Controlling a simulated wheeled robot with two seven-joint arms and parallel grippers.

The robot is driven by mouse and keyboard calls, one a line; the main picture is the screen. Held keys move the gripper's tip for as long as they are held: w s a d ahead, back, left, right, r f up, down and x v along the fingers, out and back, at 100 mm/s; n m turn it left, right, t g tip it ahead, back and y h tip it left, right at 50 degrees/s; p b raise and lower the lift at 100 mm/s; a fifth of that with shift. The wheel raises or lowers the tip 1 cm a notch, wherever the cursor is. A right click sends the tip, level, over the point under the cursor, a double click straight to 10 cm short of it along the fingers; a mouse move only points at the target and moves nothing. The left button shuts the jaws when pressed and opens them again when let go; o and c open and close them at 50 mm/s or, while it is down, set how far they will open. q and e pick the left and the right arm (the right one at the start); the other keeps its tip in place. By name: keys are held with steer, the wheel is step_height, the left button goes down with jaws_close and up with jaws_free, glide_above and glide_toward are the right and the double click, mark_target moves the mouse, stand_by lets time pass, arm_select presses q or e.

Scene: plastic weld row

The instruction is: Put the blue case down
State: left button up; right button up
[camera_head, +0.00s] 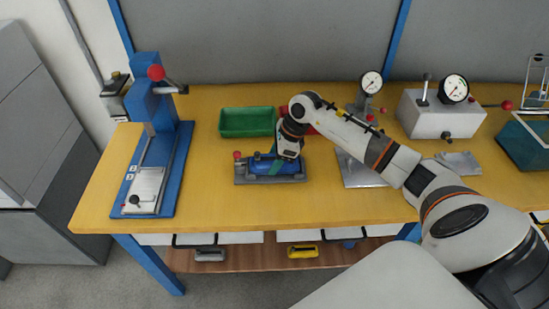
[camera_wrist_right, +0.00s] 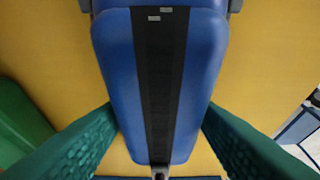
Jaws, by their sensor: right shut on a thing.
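The blue case (camera_wrist_right: 112,60) fills the middle of the right wrist view, with a black band (camera_wrist_right: 160,85) running along it. The green fingers of my right gripper (camera_wrist_right: 160,128) are against its two sides, and the gripper is shut on it. In the head view the blue case (camera_head: 262,161) is at a dark grey fixture (camera_head: 285,179) on the table; my right gripper (camera_head: 279,164) comes down over it from the right. I cannot tell whether the case touches the fixture. My left gripper is not in view.
A green bin (camera_head: 247,122) stands just behind, and a red one (camera_head: 313,128) is partly hidden by my arm. A blue press (camera_head: 160,150) is at the left. A white gauge box (camera_head: 437,118) is at the right. The yellow table (camera_head: 220,205) is clear in front.

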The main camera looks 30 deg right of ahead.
steer(key=o, duration=0.6)
steer(key=shift+f, duration=0.15)
steer(key=shift+c, duration=0.2)
steer(key=o, duration=0.4)
steer(key=shift+o, duration=0.2)
steer(key=shift+r, duration=0.3)
steer(key=b+v, duration=0.1)
steer(key=v, duration=1)
steer(key=shift+d+r, duration=0.15)
steer(key=shift+r, duration=0.2)
steer(key=shift+s, duration=0.15)
